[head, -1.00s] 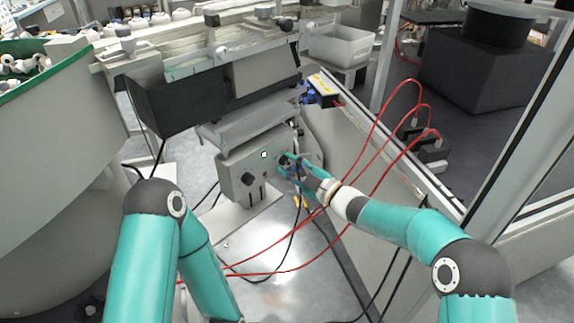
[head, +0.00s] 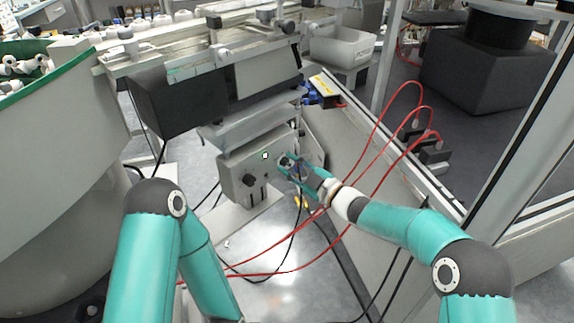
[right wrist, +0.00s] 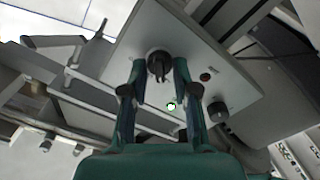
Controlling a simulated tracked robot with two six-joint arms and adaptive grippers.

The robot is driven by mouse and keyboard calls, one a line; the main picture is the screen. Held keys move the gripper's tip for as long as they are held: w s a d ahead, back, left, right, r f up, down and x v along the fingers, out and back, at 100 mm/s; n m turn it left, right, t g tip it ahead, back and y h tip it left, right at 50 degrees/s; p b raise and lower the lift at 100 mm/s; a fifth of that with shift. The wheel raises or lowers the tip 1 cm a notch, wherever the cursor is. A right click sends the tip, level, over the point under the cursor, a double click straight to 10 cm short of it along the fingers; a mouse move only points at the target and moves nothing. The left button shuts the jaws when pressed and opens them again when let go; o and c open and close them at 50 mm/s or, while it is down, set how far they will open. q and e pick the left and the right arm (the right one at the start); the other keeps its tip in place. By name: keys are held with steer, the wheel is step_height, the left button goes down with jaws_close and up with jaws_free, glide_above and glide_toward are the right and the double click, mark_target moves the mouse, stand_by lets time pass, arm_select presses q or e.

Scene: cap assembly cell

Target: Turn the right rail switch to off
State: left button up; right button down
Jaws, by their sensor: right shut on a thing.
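The grey control box (head: 231,174) is below the rail in the middle of the head view. Its face carries two black knobs. The right rail switch (head: 285,161) is mostly covered by my right gripper (head: 284,164), which is shut on it. In the right wrist view this dark knob (right wrist: 158,64) sits between the fingertips of the right gripper (right wrist: 159,72). The other knob (head: 249,180) is free; it also shows in the wrist view (right wrist: 217,109). A small lit indicator (head: 265,156) with a green rim is on the box. My left gripper is out of view.
Red cables (head: 372,125) loop close to my right forearm. A glass-panelled frame (head: 440,196) stands to the right. A large round bowl (head: 50,140) with a green rim is at the left. Black cables hang below the box; the floor in front is otherwise open.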

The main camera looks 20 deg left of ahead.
steer(key=shift+f+m+p, duration=0.25)
steer(key=shift+m+p, duration=0.45)
steer(key=shift+m, duration=1.2)
steer(key=shift+f+m+p, duration=0.2)
steer(key=shift+m+p, duration=0.45)
steer(key=shift+m, duration=1.25)
steer(key=c, duration=0.9)
jaws_free()
steer(key=shift+r, duration=0.2)
steer(key=shift+d+r, duration=0.1)
